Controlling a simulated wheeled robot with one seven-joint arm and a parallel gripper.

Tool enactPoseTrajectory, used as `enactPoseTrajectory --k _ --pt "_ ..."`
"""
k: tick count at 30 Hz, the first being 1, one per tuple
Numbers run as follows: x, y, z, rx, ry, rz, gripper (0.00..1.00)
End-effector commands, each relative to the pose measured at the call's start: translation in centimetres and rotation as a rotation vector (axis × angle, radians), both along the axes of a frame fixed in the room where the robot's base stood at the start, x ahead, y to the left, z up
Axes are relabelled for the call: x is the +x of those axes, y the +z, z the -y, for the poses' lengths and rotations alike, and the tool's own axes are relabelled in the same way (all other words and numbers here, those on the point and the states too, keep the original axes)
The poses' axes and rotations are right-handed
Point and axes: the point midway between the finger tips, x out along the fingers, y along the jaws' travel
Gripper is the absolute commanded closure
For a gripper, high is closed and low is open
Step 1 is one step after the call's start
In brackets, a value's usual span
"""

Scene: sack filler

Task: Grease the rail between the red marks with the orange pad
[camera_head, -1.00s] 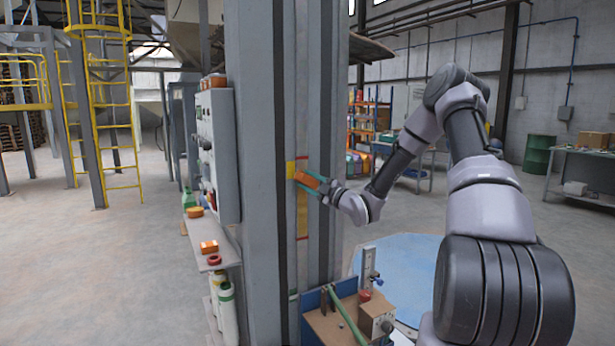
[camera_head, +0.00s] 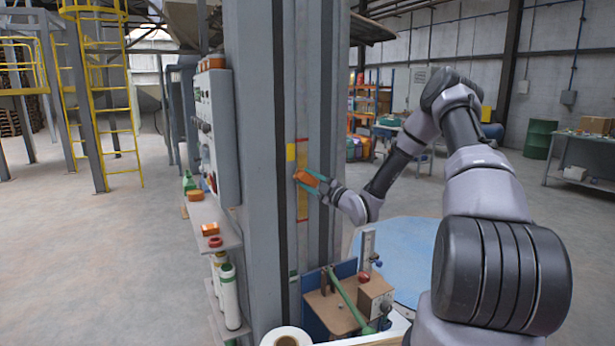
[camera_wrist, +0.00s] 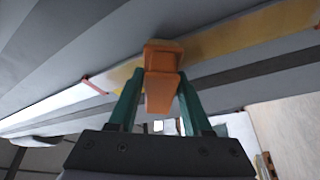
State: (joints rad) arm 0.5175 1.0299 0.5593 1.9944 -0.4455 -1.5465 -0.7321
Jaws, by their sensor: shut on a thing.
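The rail (camera_head: 303,205) is a narrow upright strip on the grey column, with a red mark near its top (camera_head: 302,139) and another lower down (camera_head: 302,221). My gripper (camera_head: 316,182), with teal fingers, is shut on the orange pad (camera_head: 306,178), roughly midway between the marks. In the wrist view the pad (camera_wrist: 160,75) appears to touch the rail (camera_wrist: 240,38), hiding part of it. A red mark (camera_wrist: 94,85) lies left of the pad there; amber colour runs along both sides.
Left of the column are a control box (camera_head: 214,135) and a shelf (camera_head: 212,228) with orange blocks and a red ring. A bench with a wooden box (camera_head: 375,297) and a white roll (camera_head: 286,338) stand below.

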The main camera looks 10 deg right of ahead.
Motion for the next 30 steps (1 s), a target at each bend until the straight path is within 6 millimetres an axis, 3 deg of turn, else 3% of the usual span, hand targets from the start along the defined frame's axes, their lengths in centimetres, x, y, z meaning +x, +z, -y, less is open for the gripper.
enactPoseTrajectory --k 6,30 --pt "0.1 -2.0 0.0 0.001 -0.001 -0.003 0.95" --pt "-0.1 -6.1 0.0 0.001 0.0 -0.002 0.95"
